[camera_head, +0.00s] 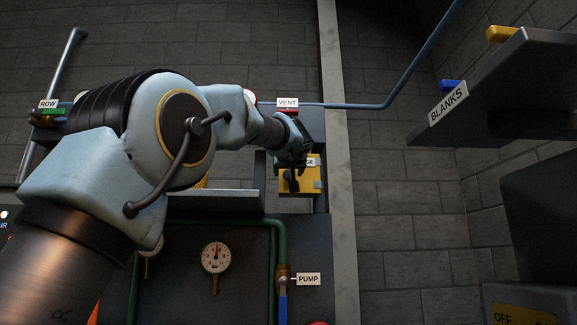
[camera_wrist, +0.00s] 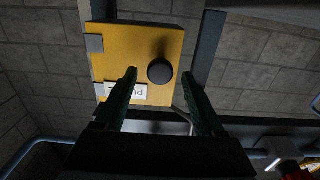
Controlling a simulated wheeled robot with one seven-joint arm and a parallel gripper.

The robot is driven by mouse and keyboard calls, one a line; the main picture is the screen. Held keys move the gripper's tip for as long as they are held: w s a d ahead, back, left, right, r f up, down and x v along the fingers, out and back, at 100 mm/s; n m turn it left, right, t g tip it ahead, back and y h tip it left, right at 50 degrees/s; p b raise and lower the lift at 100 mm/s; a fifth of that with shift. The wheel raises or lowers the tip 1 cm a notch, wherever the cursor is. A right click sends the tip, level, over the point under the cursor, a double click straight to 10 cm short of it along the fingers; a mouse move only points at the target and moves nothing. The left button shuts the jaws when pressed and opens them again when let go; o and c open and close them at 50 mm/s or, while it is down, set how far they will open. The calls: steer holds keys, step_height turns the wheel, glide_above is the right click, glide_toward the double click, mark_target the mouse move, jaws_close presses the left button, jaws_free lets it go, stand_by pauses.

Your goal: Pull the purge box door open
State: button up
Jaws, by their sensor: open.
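The purge box (camera_head: 305,186) is a small yellow box on the dark panel, right of centre in the head view, partly covered by my gripper (camera_head: 293,172). In the wrist view its yellow door (camera_wrist: 125,48) fills the upper middle, with grey hinges (camera_wrist: 95,43) at the left edge and a round black knob (camera_wrist: 160,71) toward the right. The door looks closed. My gripper (camera_wrist: 159,73) is open, its dark green fingers on either side of the knob in the picture. Whether the fingertips reach around the knob in depth, I cannot tell. A partly hidden label (camera_wrist: 140,92) lies at the door's edge.
The VENT label (camera_head: 288,103) and a blue pipe (camera_head: 350,105) are above the box. A green pipe (camera_head: 281,240), a gauge (camera_head: 216,257) and the PUMP label (camera_head: 308,279) are below. A dark BLANKS shelf (camera_head: 510,90) juts out at right.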

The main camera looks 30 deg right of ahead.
steer(key=shift+w, duration=0.15)
jaws_close()
stand_by(0.5)
steer(key=shift+d, duration=0.1)
stand_by(0.8)
